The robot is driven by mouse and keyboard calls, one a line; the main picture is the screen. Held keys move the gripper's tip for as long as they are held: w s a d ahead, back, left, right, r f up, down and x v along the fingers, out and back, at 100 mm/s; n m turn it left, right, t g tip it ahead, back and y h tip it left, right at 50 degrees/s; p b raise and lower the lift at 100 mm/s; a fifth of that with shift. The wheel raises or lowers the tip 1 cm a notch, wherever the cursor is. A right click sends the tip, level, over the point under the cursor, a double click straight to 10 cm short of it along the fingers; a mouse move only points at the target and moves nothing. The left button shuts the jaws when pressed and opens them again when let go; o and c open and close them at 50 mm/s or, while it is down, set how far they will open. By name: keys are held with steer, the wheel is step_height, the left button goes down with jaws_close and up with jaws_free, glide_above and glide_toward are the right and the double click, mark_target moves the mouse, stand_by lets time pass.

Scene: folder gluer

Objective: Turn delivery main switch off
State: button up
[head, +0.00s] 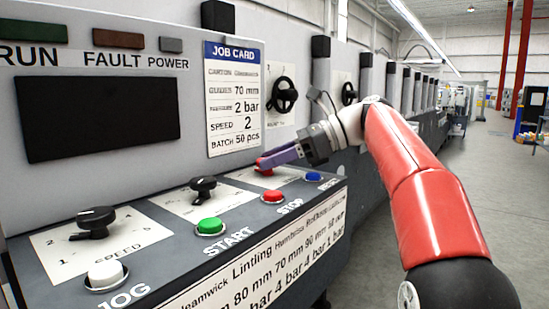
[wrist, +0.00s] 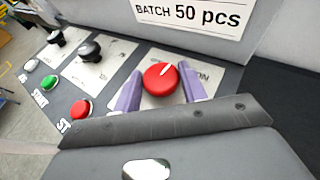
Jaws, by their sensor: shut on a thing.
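The red rotary switch knob (wrist: 159,79) sits on a white label plate at the end of the control panel. Its white pointer line slants to the upper right in the wrist view. The plate's lettering is mostly hidden, with only "ON" readable. In the head view the knob (head: 262,163) shows partly behind a purple finger. My gripper (wrist: 161,88) has its two purple fingers on either side of the knob and is shut on it. In the head view my gripper (head: 270,160) reaches in from the right, low over the panel.
Beside the knob are the red STOP button (head: 272,196), the blue button (head: 313,177), the green START button (head: 210,227) and a black selector knob (head: 203,188). The job card (head: 233,98) hangs on the upright wall behind. Open floor lies to the right.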

steer(key=shift+w+n+g, duration=0.15)
steer(key=shift+n+g, duration=0.85)
steer(key=shift+g, duration=0.2)
steer(key=shift+n+g, duration=0.6)
steer(key=shift+g, duration=0.1)
steer(key=o, duration=1)
steer(key=shift+h, duration=0.3)
steer(key=shift+c, duration=0.2)
steer(key=shift+r, duration=0.1)
